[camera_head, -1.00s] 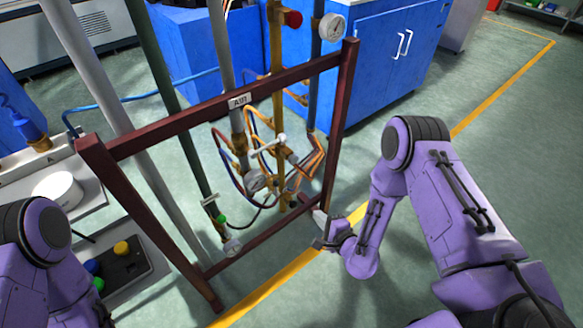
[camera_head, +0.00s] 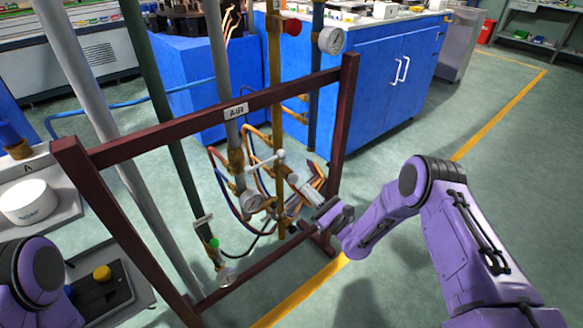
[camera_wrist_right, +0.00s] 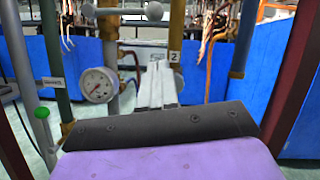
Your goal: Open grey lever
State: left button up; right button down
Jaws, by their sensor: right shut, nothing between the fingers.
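The grey lever (camera_head: 265,160) is a light bar with a ball end, lying across the yellow-brown pipes inside the dark red frame; it also shows at the top of the right wrist view (camera_wrist_right: 121,11). My right gripper (camera_head: 294,181) is shut and empty. It is just below and to the right of the lever's ball end in the head view, and no contact with the lever is visible. In the right wrist view its closed fingers (camera_wrist_right: 158,68) point toward the pipes, below the ball end. My left gripper is out of view; only part of my left arm shows.
The dark red frame (camera_head: 343,130) with an "AIR" label (camera_head: 236,111) surrounds the pipes. A blue cabinet (camera_head: 370,90) stands behind. The floor at the right is open.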

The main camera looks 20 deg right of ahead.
aim_at(284, 158)
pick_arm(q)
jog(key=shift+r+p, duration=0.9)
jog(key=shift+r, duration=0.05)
pick_arm(e)
jog(key=w+a+r, duration=0.3)
jog(key=w+r, duration=0.2)
jog(key=w, duration=0.1)
jog(key=shift+w+a+r, duration=0.15)
jog(key=shift+a+r, duration=0.2)
jog(key=shift+r, duration=0.1)
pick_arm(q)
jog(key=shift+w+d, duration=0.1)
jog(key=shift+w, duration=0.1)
pick_arm(e)
jog(key=shift+r+n, duration=0.3)
jog(key=shift+n, duration=0.2)
